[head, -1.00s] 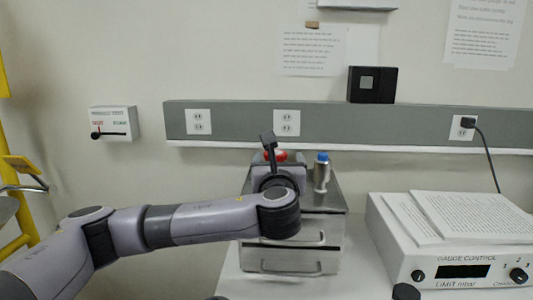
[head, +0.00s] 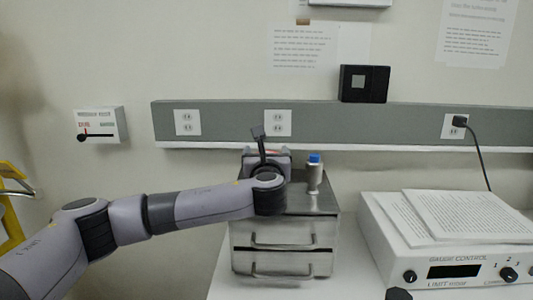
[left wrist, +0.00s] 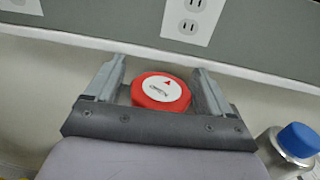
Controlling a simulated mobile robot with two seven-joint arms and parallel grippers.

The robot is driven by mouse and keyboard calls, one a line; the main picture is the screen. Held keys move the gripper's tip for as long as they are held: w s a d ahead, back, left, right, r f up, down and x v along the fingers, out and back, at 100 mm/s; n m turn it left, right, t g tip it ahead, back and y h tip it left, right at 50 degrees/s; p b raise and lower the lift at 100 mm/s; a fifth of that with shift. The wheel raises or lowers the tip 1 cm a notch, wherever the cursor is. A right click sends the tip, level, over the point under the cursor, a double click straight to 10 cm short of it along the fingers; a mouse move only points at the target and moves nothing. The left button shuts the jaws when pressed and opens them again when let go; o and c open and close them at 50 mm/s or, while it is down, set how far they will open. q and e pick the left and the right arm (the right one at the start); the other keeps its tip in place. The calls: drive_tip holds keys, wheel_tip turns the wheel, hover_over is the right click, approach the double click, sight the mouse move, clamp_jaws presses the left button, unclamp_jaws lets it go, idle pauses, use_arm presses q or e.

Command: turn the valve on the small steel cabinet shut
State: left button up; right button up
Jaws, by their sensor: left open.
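The small steel cabinet (head: 285,263) stands on the white bench under the wall rail. The valve is a round red knob (left wrist: 147,101) with a white top marked with a word, seemingly OPEN, and a red arrow. In the left wrist view it lies between the two open fingers of my left gripper (left wrist: 159,78), with a gap on each side. In the head view my left gripper (head: 266,158) is over the back left of the cabinet top and hides nearly all of the knob. I see no contact between fingers and knob. My right gripper is not in view.
A steel cylinder with a blue cap (head: 314,176) stands on the cabinet top, right of the gripper; it also shows in the left wrist view (left wrist: 297,142). A gauge control box (head: 410,254) with papers stands to the right. The rail (head: 350,124) runs close behind.

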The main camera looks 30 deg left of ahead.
use_arm(q)
drive_tip(key=c, duration=1)
drive_tip(key=shift+o, duration=0.2)
drive_tip(key=shift+m+h, duration=0.3)
drive_tip(key=shift+h, duration=0.2)
